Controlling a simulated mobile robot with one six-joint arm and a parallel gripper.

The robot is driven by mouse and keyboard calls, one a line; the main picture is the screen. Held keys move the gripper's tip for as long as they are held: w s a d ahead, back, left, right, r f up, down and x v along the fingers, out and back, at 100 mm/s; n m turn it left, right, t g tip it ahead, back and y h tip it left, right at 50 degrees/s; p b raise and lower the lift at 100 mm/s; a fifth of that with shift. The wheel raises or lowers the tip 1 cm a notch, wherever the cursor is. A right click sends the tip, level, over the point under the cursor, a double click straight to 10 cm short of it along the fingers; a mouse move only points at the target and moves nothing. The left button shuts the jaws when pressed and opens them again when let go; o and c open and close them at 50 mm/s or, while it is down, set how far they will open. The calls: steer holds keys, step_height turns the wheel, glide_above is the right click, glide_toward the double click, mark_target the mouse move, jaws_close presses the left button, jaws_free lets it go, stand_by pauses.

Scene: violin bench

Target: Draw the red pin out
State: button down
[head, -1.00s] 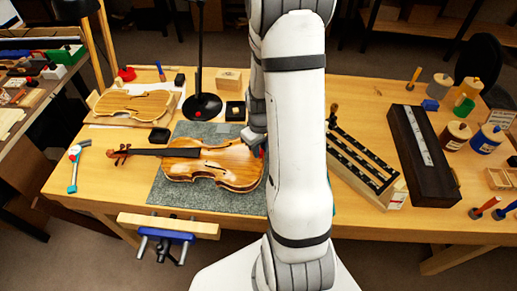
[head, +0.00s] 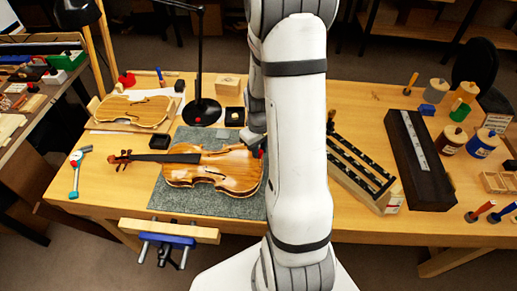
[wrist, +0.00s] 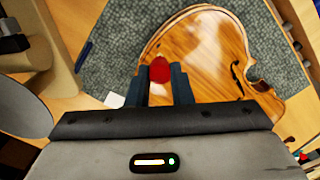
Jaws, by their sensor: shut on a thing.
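The red pin (wrist: 159,69) shows as a rounded red head between my fingertips in the wrist view. My gripper (wrist: 160,80) is shut on it, with a dark finger on each side. The violin (wrist: 207,50) lies just beyond and under the fingertips; its striped wood fills the view behind the pin. In the head view the violin (head: 228,170) lies flat with its neck to the left, and my gripper (head: 257,146) is at its right end. My arm hides part of that end. The pin's shaft is hidden, so I cannot tell how far it sits in the violin.
A grey mat (head: 236,207) lies under the violin. A black lamp base (head: 202,112) stands behind it. A wooden rack with dark rails (head: 362,166) and a long dark case (head: 418,160) are to the right. A blue-jawed vise (head: 168,239) is at the front edge.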

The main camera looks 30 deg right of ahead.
steer(key=shift+r+p, duration=1.6)
steer(key=shift+r, duration=1.25)
steer(key=shift+f, duration=0.1)
